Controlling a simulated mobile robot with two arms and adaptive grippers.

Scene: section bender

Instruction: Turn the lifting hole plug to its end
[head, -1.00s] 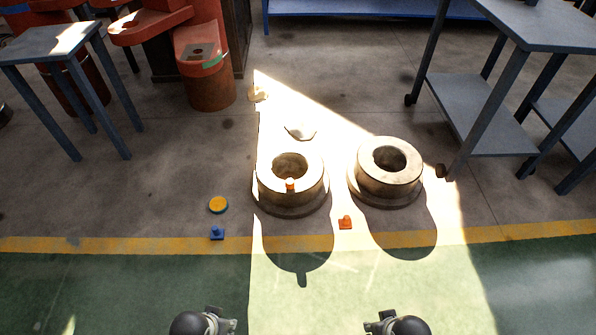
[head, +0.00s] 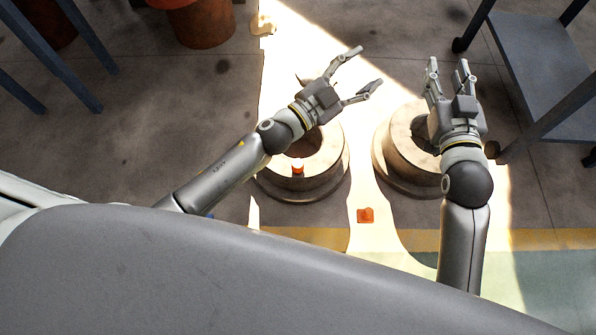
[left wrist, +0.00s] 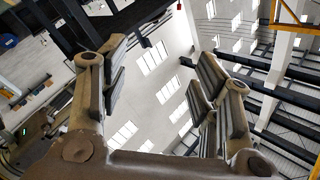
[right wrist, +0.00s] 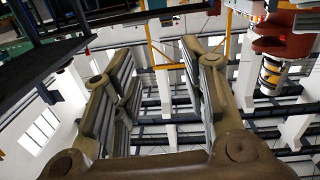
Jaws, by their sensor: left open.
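A small orange plug-like piece (head: 297,167) stands at the near edge of the left ring's bore, on the left ring-shaped part (head: 330,178). I cannot tell for sure that it is the lifting hole plug. My left gripper (head: 366,68) is open and empty, raised above the left ring and pointing up and right; its arm hides part of that ring. My right gripper (head: 448,66) is open and empty, raised over the right ring (head: 393,150), which it partly hides. The wrist views show spread fingers (left wrist: 150,85) against the ceiling, and likewise on the right (right wrist: 150,90).
A flat orange-red piece (head: 365,215) lies on the floor between the rings. A grey cart (head: 540,75) stands at the right, and table legs (head: 75,55) at upper left. My own grey body fills the lower foreground. Bare floor lies left of the rings.

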